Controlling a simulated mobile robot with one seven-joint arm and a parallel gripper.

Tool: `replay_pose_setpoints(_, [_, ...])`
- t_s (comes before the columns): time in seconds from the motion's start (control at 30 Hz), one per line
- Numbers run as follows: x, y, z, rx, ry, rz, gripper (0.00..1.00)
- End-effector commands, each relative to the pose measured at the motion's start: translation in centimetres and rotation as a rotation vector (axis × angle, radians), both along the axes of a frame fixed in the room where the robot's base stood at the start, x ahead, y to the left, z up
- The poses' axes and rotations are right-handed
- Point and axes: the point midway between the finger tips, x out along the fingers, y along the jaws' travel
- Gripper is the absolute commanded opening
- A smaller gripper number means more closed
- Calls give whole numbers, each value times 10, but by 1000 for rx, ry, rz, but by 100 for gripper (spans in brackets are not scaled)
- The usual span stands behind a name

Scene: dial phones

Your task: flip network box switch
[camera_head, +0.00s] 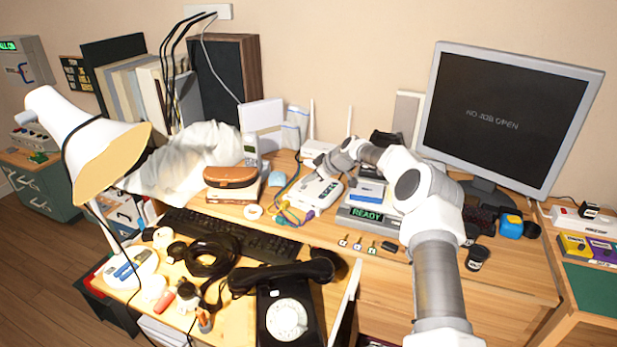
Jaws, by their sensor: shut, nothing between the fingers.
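A white box (312,194), likely the network box, lies on the desk near the middle, with small dark marks on its right side and coloured cables at its front left. My arm reaches in from the lower right, and my gripper (321,172) is shut and empty at the box's back edge. It points down and left; I cannot tell if it touches the box. The switch is too small to make out, and its position cannot be told. A white device with upright antennas (311,120) stands just behind my gripper.
A device reading READY (366,215) sits close right of the box, under my arm. The monitor (510,115) stands further right. A brown case (231,177), a keyboard (225,235) and a black dial phone (285,310) lie to the left and front. Loose cables (288,205) lie beside the box.

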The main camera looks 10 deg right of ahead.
Motion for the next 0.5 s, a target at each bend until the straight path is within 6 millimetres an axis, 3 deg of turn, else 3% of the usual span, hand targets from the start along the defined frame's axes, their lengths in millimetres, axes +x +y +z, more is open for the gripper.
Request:
replay_pose_setpoints(0.4, [1,-4,-13,0,-1,-1,0])
replay_pose_setpoints(0.5, [0,-3,-7,0,1,1,0])
